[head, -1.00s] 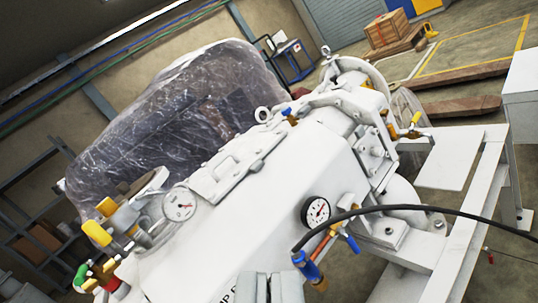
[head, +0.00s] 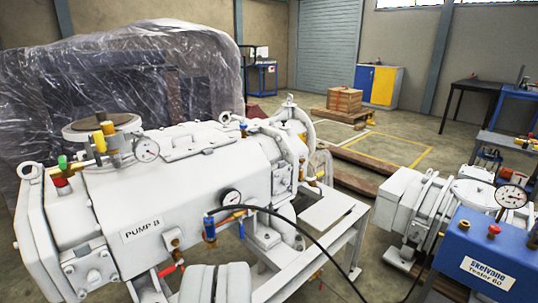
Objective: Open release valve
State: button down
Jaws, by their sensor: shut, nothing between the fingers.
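The white pump (head: 180,185) marked PUMP B fills the left and middle. Several small valves sit on it; I cannot tell which one is the release valve. A brass valve with a blue handle (head: 209,230) is on its front, below a round gauge (head: 231,197). A valve with a red handle (head: 170,270) is lower left of it. Yellow handles (head: 107,128) and a green knob (head: 62,161) are at the upper left. My gripper (head: 214,284) seems to be the pale paired shape at the bottom edge, shut and empty, below the blue-handled valve.
A black hose (head: 300,232) runs from the blue-handled valve across to the lower right. A blue tester box (head: 490,255) with a gauge and a white machine (head: 420,205) stand at the right. A plastic-wrapped machine (head: 120,80) is behind. Open floor lies at the back right.

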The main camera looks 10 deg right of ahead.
aim_at(493, 230)
jog(key=z, duration=0.6)
jog(key=j+z, duration=0.25)
jog(key=z, duration=0.15)
jog(key=k+j+z, duration=0.1)
jog(key=z, duration=0.3)
jog(key=k+j+z, duration=0.1)
jog(key=j+z, duration=0.3)
jog(key=i+l, duration=0.15)
jog(key=i, duration=0.3)
jog(key=i+l, duration=0.2)
jog(key=i, duration=0.2)
jog(key=i+l, duration=0.15)
jog(key=i, duration=0.3)
jog(key=i+l, duration=0.2)
jog(key=i, duration=0.2)
jog(key=i+l, duration=0.15)
jog(key=i, duration=0.3)
jog(key=u, duration=0.05)
